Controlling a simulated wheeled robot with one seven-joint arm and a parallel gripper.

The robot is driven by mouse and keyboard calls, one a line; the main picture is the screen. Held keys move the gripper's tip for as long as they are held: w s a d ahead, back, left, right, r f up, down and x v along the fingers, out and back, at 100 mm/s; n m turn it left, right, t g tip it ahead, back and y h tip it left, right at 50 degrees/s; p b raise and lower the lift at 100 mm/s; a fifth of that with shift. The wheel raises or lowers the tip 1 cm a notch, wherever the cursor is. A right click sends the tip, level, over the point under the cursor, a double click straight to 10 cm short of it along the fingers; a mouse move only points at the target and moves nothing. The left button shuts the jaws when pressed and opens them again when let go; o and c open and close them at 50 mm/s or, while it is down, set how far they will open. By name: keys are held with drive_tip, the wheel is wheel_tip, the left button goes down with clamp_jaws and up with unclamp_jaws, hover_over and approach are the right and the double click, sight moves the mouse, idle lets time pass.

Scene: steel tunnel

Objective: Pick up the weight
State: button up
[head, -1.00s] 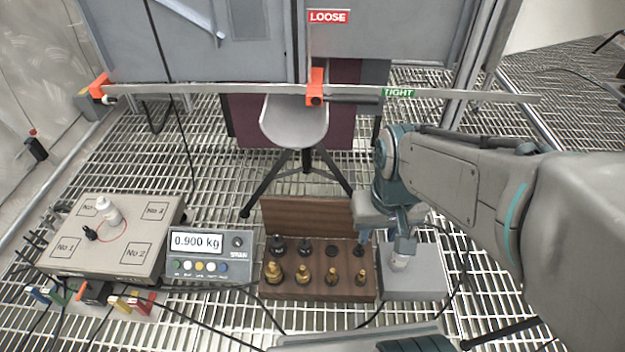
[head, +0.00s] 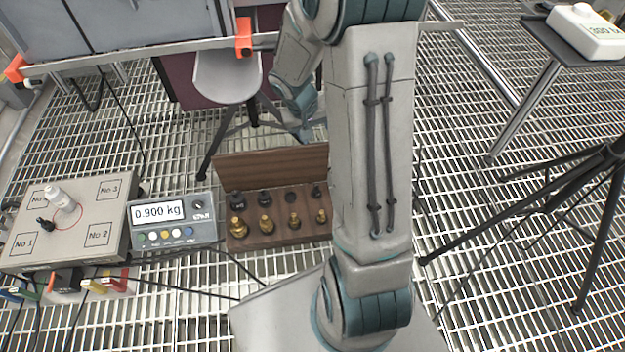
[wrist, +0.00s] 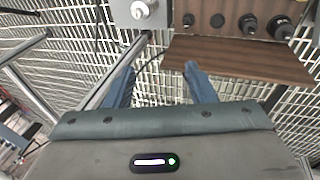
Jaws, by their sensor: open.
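My gripper (wrist: 160,82) is open in the wrist view, with nothing between its two blue fingers. It is on the lid side of the wooden weight box, apart from the weights. The box (head: 275,237) holds a front row of brass weights (head: 265,224) and a back row of dark weights (head: 264,199). Dark weights (wrist: 249,24) also show at the top of the wrist view. A small pale cylinder (wrist: 140,10) stands on a grey block (wrist: 125,22) beside the box. In the head view my arm hides that block, and my fingertips are not clear. Which weight is meant cannot be told.
The box's raised lid (wrist: 240,60) lies near the right finger. A scale display (head: 170,221) reads 0.900 kg, left of the box. A grey stool (head: 226,78) and tripod legs (head: 560,200) stand around on the grating.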

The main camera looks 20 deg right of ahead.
drive_tip(key=m+y+p, duration=0.1)
hover_over(316, 185)
drive_tip(key=s, duration=0.2)
drive_tip(key=s+a+f+x, duration=0.1)
drive_tip(key=a+x, duration=0.2)
drive_tip(key=x, duration=0.9)
drive_tip(key=f, duration=0.7)
drive_tip(key=w+f+m+y+b, duration=0.1)
drive_tip(key=f, duration=0.6)
drive_tip(key=f+y, duration=0.1)
drive_tip(key=f, duration=0.6)
drive_tip(key=shift+w+f+m+t, duration=0.15)
drive_tip(key=shift+w+m+t, duration=0.15)
drive_tip(key=shift+w+d+f+b, duration=0.15)
drive_tip(key=shift+f+b, duration=0.4)
drive_tip(key=shift+f, duration=0.45)
drive_tip(key=shift+w+d+f+b, duration=0.15)
drive_tip(key=shift+f+b, duration=0.45)
drive_tip(key=shift+f, duration=0.4)
drive_tip(key=shift+w+d+f+b, duration=0.15)
drive_tip(key=shift+f+b, duration=0.4)
drive_tip(key=shift+f, duration=0.45)
drive_tip(key=shift+a+r, duration=0.1)
drive_tip(key=shift+a, duration=0.05)
clamp_jaws()
